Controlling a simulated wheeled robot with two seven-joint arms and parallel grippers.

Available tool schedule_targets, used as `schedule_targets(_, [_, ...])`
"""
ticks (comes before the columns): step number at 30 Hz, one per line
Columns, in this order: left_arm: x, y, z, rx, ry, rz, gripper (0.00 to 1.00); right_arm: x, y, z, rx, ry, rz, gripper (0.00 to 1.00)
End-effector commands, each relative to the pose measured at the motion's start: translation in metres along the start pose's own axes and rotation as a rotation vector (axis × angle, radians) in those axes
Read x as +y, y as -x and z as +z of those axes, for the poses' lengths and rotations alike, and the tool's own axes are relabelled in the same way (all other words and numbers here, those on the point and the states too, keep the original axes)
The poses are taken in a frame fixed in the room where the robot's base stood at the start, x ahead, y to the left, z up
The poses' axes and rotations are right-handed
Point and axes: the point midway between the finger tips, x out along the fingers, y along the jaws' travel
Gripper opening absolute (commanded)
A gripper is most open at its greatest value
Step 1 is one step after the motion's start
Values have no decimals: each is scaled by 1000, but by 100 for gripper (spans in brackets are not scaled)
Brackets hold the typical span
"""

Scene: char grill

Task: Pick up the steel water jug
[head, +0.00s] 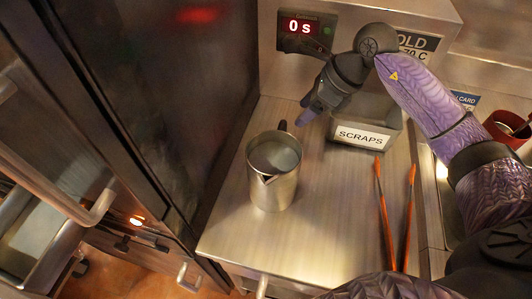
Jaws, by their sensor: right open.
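The steel water jug (273,191) stands upright on the steel counter, left of its middle, near the tall dark cabinet. It holds a pale liquid, its spout points toward the front, and a dark handle shows at its back. My right gripper (304,114) is open and empty. It is behind and to the right of the jug, close to the handle in the picture; I cannot tell whether they touch. My left gripper is not in view.
A steel bin labelled SCRAPS (361,137) stands behind the jug to the right. Tongs (409,215) with orange arms lie at the right. A timer (306,30) reads 0 s. The dark cabinet (150,80) borders the left. The counter's front middle is clear.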

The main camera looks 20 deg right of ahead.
Motion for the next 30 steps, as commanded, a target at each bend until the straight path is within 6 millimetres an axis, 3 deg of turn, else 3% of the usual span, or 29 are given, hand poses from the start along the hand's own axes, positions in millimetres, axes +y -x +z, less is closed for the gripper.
schedule_targets(12, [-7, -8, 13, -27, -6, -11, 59, -2, -76, -2, -3, -1, 4, 64])
schedule_targets(20, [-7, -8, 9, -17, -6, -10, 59, -2, -81, -2, -1, 0, 1, 64])
schedule_targets(27, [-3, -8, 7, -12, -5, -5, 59, -2, -81, -2, -1, 0, 1, 16])
schedule_targets(30, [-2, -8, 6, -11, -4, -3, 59, -2, -81, -2, -1, 0, 1, 0])
